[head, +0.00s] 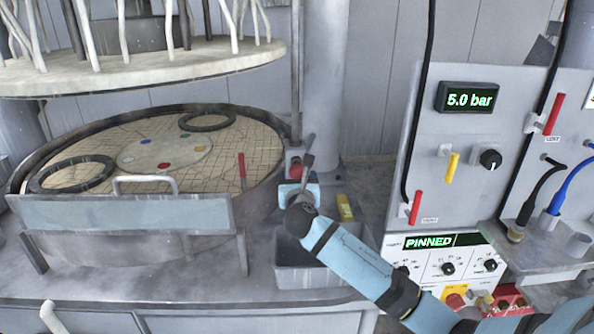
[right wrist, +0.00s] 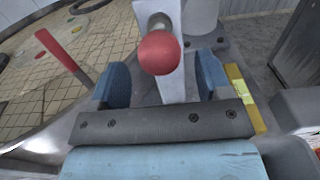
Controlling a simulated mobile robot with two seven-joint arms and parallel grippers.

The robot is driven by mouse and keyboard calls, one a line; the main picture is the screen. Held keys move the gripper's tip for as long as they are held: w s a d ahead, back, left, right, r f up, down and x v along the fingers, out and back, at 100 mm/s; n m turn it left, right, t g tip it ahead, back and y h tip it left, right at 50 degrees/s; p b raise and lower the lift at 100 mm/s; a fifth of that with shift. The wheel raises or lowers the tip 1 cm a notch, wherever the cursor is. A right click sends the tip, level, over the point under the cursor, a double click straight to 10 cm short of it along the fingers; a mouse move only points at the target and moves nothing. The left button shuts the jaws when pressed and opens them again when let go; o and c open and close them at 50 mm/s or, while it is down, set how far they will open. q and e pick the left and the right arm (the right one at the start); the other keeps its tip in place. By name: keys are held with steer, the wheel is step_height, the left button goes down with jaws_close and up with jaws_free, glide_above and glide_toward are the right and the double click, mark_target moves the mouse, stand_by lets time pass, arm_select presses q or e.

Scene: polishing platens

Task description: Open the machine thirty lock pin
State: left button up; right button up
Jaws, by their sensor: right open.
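The lock pin shows as a red ball knob (head: 296,171) on a grey upright post beside the round platen. The knob also shows large in the right wrist view (right wrist: 159,53), in front of the post (right wrist: 172,88). My right gripper (head: 299,188) is at the post, just below the knob in the head view. In the right wrist view its blue fingers (right wrist: 162,80) are apart, one on each side of the post, with nothing held. I cannot tell whether the fingers reach level with the knob. A green panel sign (head: 429,241) reads PINNED. My left gripper is not in view.
The lower platen (head: 88,146) with its grid and rings lies left, under a raised upper plate (head: 140,67). A red upright handle (head: 242,165) stands near the platen edge. A grey bin (head: 312,277) is below my right arm. A control panel (head: 476,115) stands at right.

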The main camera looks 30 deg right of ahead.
steer(key=shift+x, duration=2)
